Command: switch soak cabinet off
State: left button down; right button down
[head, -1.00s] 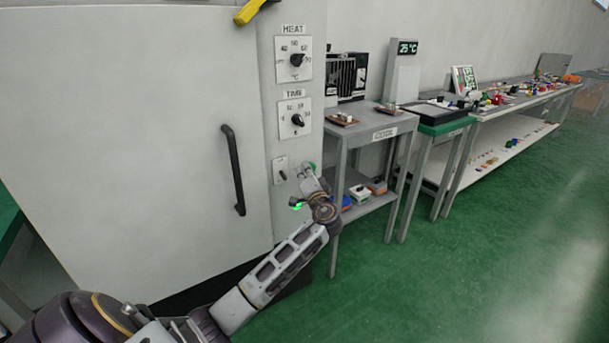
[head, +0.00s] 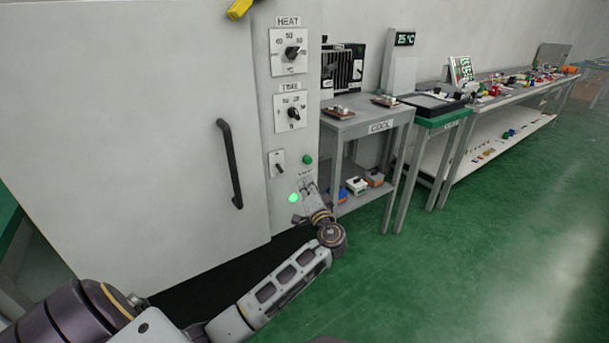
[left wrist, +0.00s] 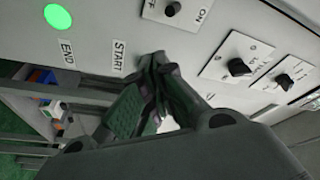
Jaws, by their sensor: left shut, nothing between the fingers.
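The soak cabinet (head: 130,140) is a large pale cabinet with a closed door and a black handle (head: 230,163). Its off/on switch (head: 279,165) is a small dark knob on a white plate below the TIME dial; it also shows at the top of the left wrist view (left wrist: 172,9), marked OFF and ON. I cannot tell its setting. A green button (head: 308,159) sits to its right. The END lamp (head: 293,198) glows green, also in the left wrist view (left wrist: 57,17). My left gripper (head: 305,183) is shut and empty below the switch and button, near the START label (left wrist: 118,57).
The HEAT dial (head: 292,52) and TIME dial (head: 293,112) are above the switch. A grey COOL table (head: 375,127) with small trays stands close to the right of the cabinet. Green floor (head: 430,270) is free in front.

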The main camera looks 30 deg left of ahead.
pick_arm(q)
jog(key=shift+s+d+f, duration=0.55)
jog(key=shift+d, duration=0.1)
jog(key=shift+m, duration=0.3)
